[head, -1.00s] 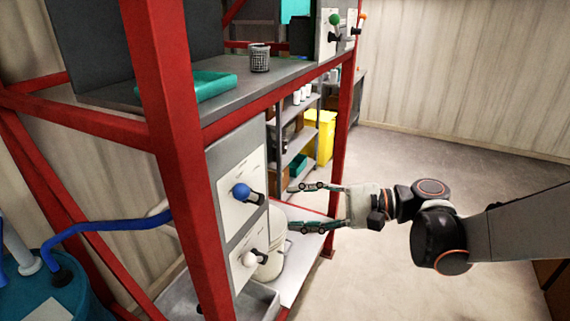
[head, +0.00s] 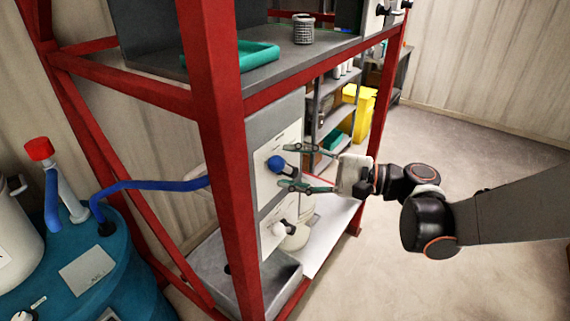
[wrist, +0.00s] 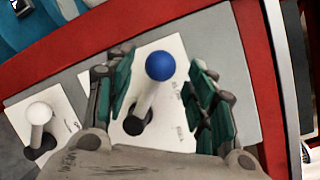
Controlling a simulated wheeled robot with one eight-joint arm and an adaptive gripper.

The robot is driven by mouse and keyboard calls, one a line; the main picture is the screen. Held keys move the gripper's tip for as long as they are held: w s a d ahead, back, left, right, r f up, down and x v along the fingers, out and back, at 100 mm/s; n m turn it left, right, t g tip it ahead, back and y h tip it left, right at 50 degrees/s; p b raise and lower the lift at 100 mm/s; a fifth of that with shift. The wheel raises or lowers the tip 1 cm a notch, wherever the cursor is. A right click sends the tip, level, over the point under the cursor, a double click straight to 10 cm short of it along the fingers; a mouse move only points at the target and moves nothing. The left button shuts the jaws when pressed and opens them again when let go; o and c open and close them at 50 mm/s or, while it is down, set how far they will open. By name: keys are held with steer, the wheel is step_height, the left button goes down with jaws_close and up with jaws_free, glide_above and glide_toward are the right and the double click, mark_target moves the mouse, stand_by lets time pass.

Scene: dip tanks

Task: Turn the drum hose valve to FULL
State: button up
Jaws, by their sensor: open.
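The valve with the blue ball knob (head: 276,164) is on a white plate (head: 268,195) on the grey panel; a blue hose (head: 150,184) runs from the teal drum (head: 75,270) toward that panel. In the wrist view the blue knob (wrist: 160,66) on its pale lever lies between the two fingers of my gripper (wrist: 157,95), with gaps on both sides. My gripper (head: 290,168) is open, its fingers above and below the knob in the head view. The lettering on the plate is too small to read.
A second valve with a white knob (head: 278,228) is just below, also in the wrist view (wrist: 40,113). A red frame post (head: 225,150) stands left of the panel. A grey basin (head: 250,275) is below. The floor at right is clear.

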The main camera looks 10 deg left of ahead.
steer(key=shift+w+a, duration=0.1)
steer(key=shift+a, duration=1.05)
jaws_close()
